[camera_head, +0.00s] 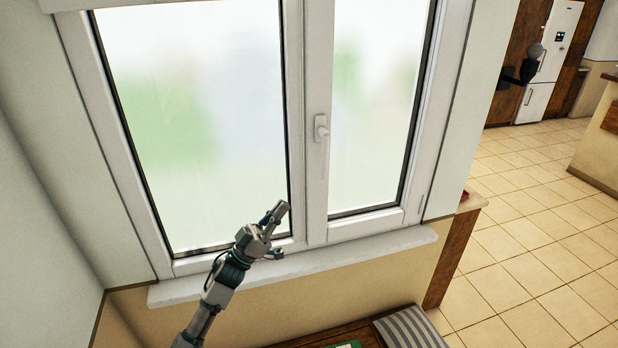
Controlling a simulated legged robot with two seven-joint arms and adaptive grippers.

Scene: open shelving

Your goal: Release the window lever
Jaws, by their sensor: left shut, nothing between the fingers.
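The window lever (321,128) is a small white handle on the middle upright of the white-framed window (318,190). It points down along the frame. My left gripper (279,212) is in front of the lower part of the left pane, below and to the left of the lever and apart from it. Its fingers are shut with nothing between them. My left arm comes up from the bottom edge. My right gripper does not show.
A pale sill (290,265) runs below the window. A striped cushion (409,328) lies at the bottom edge. A white fridge (549,65) and tiled floor (530,250) are to the right. The space before the lever looks clear.

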